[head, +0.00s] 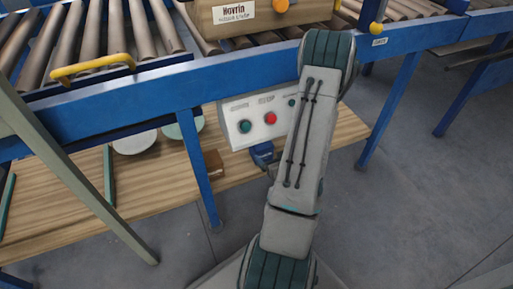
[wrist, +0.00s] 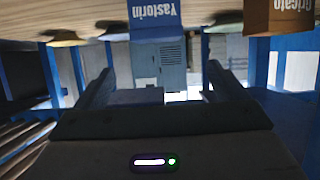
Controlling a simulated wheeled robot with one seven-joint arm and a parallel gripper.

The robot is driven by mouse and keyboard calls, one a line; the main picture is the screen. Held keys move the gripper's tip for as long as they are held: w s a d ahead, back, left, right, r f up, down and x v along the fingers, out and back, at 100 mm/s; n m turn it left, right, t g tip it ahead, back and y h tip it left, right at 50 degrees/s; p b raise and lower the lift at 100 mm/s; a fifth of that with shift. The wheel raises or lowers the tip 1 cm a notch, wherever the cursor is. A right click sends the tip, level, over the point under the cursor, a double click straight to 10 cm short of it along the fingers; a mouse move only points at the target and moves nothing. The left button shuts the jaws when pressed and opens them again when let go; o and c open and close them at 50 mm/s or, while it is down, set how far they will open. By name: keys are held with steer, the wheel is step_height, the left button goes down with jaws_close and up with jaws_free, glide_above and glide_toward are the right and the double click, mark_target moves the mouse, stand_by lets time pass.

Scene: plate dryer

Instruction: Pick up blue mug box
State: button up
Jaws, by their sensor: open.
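A blue box with white lettering (wrist: 158,22) stands on the wooden shelf in the wrist view, which looks upside down. It is at the top centre, between the lines of my two fingers and past their tips. A small blue piece of it (head: 262,150) shows in the head view, under the control panel and beside my arm. My gripper (wrist: 157,80) is open, with nothing between its fingers. In the head view my arm hides most of the gripper. The gap between fingertips and box is hard to judge.
A brown box (wrist: 292,18) stands on the shelf at the wrist view's right; it also shows in the head view (head: 214,163). A control panel (head: 262,119) with green and red buttons hangs above the shelf (head: 80,205). Pale plates, blue frame legs and a roller conveyor (head: 130,30) surround it.

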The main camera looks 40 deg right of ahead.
mark_target(262, 144)
steer(key=b+x, duration=0.2)
steer(key=x, duration=0.5)
steer(key=shift+w+d+f, duration=0.1)
steer(key=shift+f, duration=0.05)
steer(key=b+x, duration=0.3)
steer(key=x, duration=0.1)
steer(key=shift+w+d+f, duration=0.15)
steer(key=shift+w+f, duration=0.1)
steer(key=shift+f, duration=0.1)
steer(key=shift+w+d, duration=0.1)
steer(key=shift+w, duration=0.2)
steer(key=shift+c, duration=0.3)
steer(key=c, duration=1.2)
